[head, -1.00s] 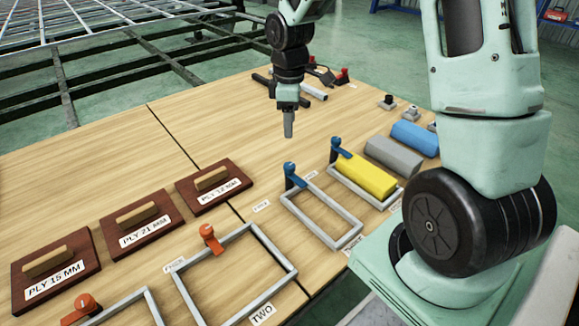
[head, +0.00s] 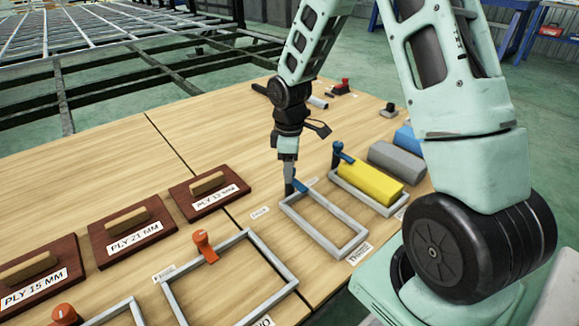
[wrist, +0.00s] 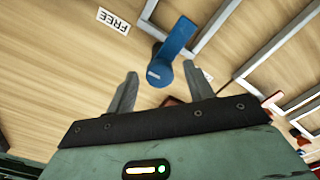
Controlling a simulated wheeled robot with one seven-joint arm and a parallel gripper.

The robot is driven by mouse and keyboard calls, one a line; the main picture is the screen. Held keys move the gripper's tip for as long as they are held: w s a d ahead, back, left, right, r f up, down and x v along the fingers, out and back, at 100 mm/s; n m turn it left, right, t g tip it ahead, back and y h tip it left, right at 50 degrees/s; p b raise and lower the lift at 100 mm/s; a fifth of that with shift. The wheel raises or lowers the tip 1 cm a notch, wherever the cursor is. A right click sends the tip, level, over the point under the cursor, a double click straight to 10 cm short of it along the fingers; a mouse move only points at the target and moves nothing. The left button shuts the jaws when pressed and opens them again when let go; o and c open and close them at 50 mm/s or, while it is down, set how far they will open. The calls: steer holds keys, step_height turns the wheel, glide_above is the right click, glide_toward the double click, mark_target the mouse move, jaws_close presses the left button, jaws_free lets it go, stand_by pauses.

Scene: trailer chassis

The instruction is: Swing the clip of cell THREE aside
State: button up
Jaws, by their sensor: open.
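Cell THREE's grey frame (head: 322,222) lies empty on the table, with a partly readable label (head: 358,253) at its near end. Its blue clip (head: 300,186) is at the frame's far left corner, mostly hidden behind my gripper in the head view. In the wrist view the blue clip (wrist: 177,40) has its round knob end between my fingertips and its arm pointing up and right, across the grey frame's edge. My gripper (wrist: 161,76) is open, pointing down, its fingers on either side of the knob with gaps visible. It also shows in the head view (head: 289,184).
A yellow block (head: 368,181) sits in the neighbouring frame on the right, with its own blue clip (head: 338,152). A grey block (head: 396,160) lies beyond. An orange-clipped frame (head: 232,277) and brown plywood boards (head: 203,190) are to the left. A FREE label (wrist: 113,20) lies near the clip.

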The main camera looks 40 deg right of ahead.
steer(key=c, duration=1)
steer(key=shift+o, duration=0.2)
steer(key=shift+r+m+p, duration=0.1)
steer(key=shift+m+p, duration=0.2)
steer(key=shift+p, duration=0.1)
steer(key=m+p, duration=0.2)
steer(key=p, duration=0.1)
steer(key=shift+r+m, duration=0.15)
steer(key=shift+m, duration=0.25)
steer(key=m+p, duration=0.9)
steer(key=m, duration=0.1)
steer(key=shift+m, duration=0.4)
steer(key=shift+f+m+p, duration=0.2)
steer(key=shift+m+p, duration=1)
steer(key=shift+m, duration=0.6)
